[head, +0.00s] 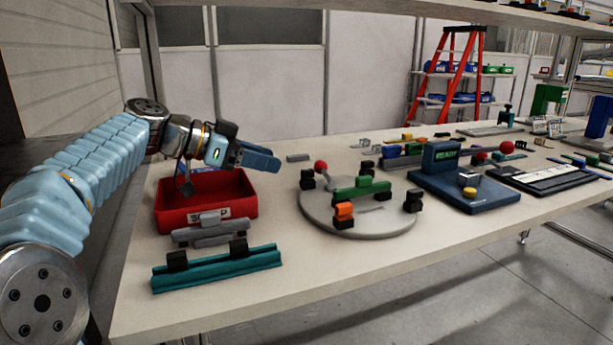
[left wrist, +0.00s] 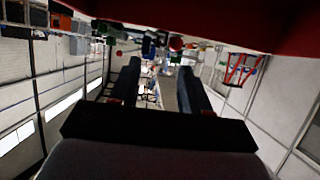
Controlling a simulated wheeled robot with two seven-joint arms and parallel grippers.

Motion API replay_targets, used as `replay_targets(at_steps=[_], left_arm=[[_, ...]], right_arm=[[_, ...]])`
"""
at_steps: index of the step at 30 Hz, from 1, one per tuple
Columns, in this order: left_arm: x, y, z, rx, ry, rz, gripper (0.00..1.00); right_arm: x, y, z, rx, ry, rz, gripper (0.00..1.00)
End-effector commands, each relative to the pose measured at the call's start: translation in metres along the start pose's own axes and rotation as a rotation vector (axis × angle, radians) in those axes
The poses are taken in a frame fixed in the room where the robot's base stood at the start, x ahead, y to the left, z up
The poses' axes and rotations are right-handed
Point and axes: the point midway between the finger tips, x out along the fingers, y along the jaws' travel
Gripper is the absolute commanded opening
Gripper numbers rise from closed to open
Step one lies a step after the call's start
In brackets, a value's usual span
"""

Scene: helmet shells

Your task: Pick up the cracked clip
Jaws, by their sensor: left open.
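My left gripper (head: 264,160) is open and empty, pointing right above the back right part of the red bin. In the left wrist view its two dark fingers (left wrist: 160,82) stand apart with nothing between them. Two black clips (head: 177,261) (head: 239,250) sit on a teal rail (head: 217,275) at the table's front left. I cannot tell which clip is cracked; no crack shows at this size.
The red scrap bin (head: 180,220) stands on the table (head: 300,280) below my left arm, with a grey part (head: 208,236) before it. A red-knobbed lever (head: 321,167) rises from the plate. A blue fixture (head: 470,193) stands right. The front middle of the table is clear.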

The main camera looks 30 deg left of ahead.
Motion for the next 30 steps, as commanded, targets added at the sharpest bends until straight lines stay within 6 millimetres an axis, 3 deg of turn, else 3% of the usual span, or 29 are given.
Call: replay_targets(at_steps=[15,24,30], left_arm=[[0.066,-0.002,0.002,-0.001,-0.001,0.002,0.47],[0.073,-0.002,0.002,-0.001,-0.001,-0.001,0.47],[0.073,-0.002,0.002,-0.001,-0.001,-0.001,0.18]], right_arm=[[-0.003,-0.001,0.0,0.0,0.001,0.0,0.43],[-0.003,-0.001,0.0,0.0,0.001,0.001,0.43],[-0.003,-0.001,0.0,0.0,0.001,0.0,0.43]])
